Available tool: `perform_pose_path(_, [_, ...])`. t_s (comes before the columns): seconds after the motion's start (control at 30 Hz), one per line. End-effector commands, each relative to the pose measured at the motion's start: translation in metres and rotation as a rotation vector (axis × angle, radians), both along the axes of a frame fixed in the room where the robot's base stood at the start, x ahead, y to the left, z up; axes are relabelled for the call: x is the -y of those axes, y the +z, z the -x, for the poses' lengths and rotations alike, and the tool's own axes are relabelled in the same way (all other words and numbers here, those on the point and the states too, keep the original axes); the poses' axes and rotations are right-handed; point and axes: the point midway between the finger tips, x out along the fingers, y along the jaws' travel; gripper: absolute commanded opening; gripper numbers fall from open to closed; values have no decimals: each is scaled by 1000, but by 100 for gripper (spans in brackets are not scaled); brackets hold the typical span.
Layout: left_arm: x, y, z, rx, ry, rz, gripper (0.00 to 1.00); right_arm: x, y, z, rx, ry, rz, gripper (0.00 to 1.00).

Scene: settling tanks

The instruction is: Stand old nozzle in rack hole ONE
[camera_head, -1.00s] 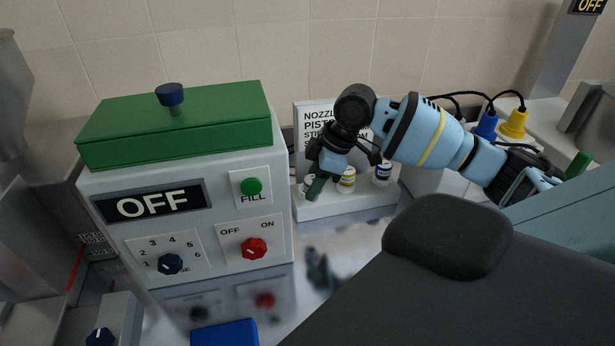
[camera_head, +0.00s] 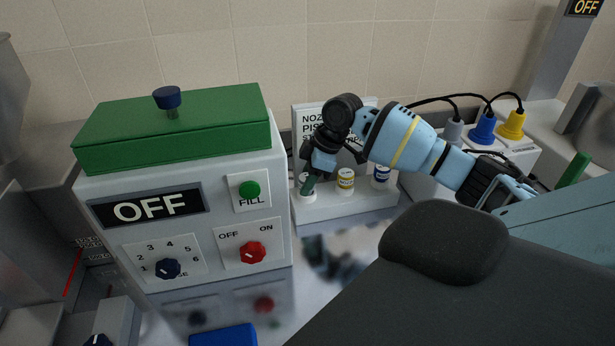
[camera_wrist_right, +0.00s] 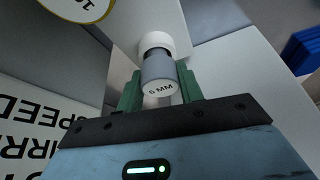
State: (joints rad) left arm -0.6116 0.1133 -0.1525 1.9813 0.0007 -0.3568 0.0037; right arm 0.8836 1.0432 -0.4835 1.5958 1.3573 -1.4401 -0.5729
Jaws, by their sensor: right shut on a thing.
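My right gripper (camera_head: 308,186) reaches down at the left end of the white rack (camera_head: 352,209) in the head view. In the right wrist view its green fingers (camera_wrist_right: 160,84) are shut on a grey nozzle (camera_wrist_right: 157,69) with a white "6 MM" end face. A dark part of the nozzle shows beyond the grey, at a white round collar (camera_wrist_right: 155,43). I cannot tell how deep the nozzle sits in it. The head view shows a white piece under the fingers at the rack's left. My left gripper is not in view.
A yellow-banded white piece (camera_head: 345,181) and a blue-banded one (camera_head: 381,176) stand right of the gripper on the rack. A sign board (camera_head: 309,112) rises behind. A grey control box (camera_head: 192,220) with a green lid stands close on the left.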

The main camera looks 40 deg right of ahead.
Motion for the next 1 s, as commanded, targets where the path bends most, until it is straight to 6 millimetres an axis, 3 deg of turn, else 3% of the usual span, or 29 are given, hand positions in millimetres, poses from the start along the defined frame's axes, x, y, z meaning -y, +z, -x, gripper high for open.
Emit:
perform_pose_path(0.47, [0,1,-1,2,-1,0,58,0,-7,0,1,0,0,14])
perform_pose_path(0.5, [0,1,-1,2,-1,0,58,0,-7,0,1,0,0,42])
perform_pose_path(0.63, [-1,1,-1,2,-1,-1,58,0,-7,0,1,0,0,58])
perform_pose_path(1.0, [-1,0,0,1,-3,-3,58,0,-2,0,4,0,1,58])
